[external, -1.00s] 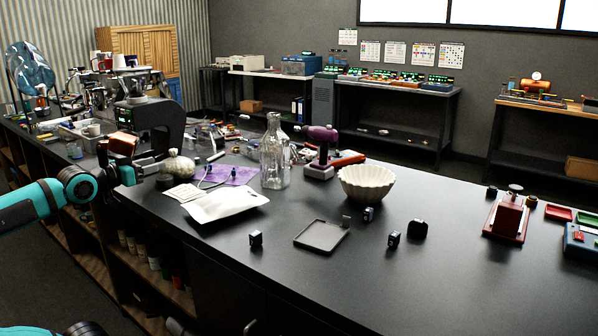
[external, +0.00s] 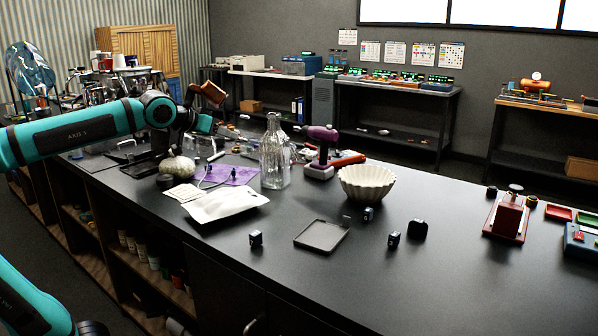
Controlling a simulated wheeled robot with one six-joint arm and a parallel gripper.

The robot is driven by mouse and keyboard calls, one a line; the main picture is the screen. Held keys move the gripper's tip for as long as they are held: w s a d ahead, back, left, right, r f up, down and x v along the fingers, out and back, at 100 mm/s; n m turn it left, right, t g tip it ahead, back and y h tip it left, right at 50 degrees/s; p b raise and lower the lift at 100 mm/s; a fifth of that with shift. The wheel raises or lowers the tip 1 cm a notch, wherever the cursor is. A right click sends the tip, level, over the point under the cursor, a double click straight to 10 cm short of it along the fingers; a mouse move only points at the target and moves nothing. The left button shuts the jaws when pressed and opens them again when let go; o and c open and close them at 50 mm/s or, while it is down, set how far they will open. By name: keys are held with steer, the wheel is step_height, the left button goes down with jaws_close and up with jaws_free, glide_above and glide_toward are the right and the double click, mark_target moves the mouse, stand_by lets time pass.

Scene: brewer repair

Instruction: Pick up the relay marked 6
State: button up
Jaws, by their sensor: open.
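Several small dark blocks that look like relays stand on the black bench: one relay (external: 256,239) left of a shallow grey tray (external: 321,236), one relay (external: 394,239) right of it, and one relay (external: 368,214) by the bowl. Their markings are too small to read, so I cannot tell which is marked 6.
A rounded black block (external: 418,229) lies at right. The bench front is clear.

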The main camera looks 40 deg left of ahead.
steer(key=w+d+g, duration=0.4)
steer(key=w+d, duration=0.8)
steer(key=d, duration=0.4)
steer(key=n+g+y, duration=0.1)
steer(key=g+y, duration=0.2)
glide_toward(368, 210)
steer(key=x, duration=1)
steer(key=shift+w+f, duration=0.2)
steer(key=shift+f, duration=0.1)
steer(key=shift+c, duration=0.3)
jaws_close()
